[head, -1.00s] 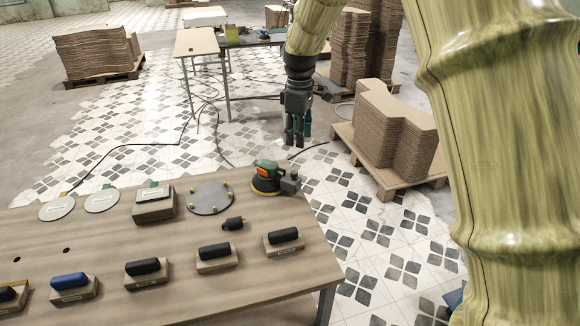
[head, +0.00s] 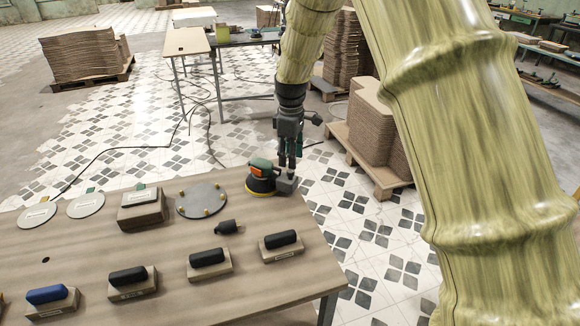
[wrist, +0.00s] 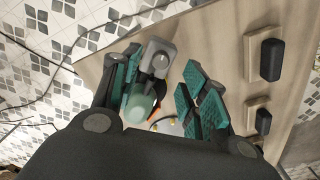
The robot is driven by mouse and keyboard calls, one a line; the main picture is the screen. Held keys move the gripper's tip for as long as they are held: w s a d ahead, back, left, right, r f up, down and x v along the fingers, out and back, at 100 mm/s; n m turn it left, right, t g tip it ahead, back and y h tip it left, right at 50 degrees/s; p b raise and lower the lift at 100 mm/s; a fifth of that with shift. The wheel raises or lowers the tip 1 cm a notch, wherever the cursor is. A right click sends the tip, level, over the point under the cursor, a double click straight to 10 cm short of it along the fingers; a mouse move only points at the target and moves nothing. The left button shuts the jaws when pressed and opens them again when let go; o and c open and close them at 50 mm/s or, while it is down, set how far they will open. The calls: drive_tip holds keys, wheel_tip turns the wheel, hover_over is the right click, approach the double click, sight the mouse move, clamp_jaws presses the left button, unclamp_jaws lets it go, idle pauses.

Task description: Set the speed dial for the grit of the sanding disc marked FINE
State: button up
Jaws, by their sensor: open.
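An orange and green sander (head: 261,176) with a yellow-rimmed base stands at the table's far right corner, with a grey box (head: 286,184) at its right. In the wrist view the grey box (wrist: 155,62) carries a round dial with a light mark. My gripper (head: 290,163) is open just above and behind the grey box; in the wrist view its fingers (wrist: 166,86) are spread either side of the box and sander. Two labelled round discs (head: 37,215) (head: 86,205) lie at the left, and a labelled stack (head: 141,217) stands beside them. Their labels are too small to read.
A round plate with yellow pegs (head: 202,200) lies left of the sander. A small black piece (head: 228,227) and a row of dark-handled blocks (head: 281,242) occupy the wooden table (head: 190,297). Cardboard stacks (head: 372,140) stand on a pallet behind at right.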

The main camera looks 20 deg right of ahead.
sight(290, 171)
drive_tip(key=shift+a+f+p, duration=0.1)
drive_tip(key=shift+f+p, duration=0.3)
drive_tip(key=shift+f, duration=2.1)
clamp_jaws()
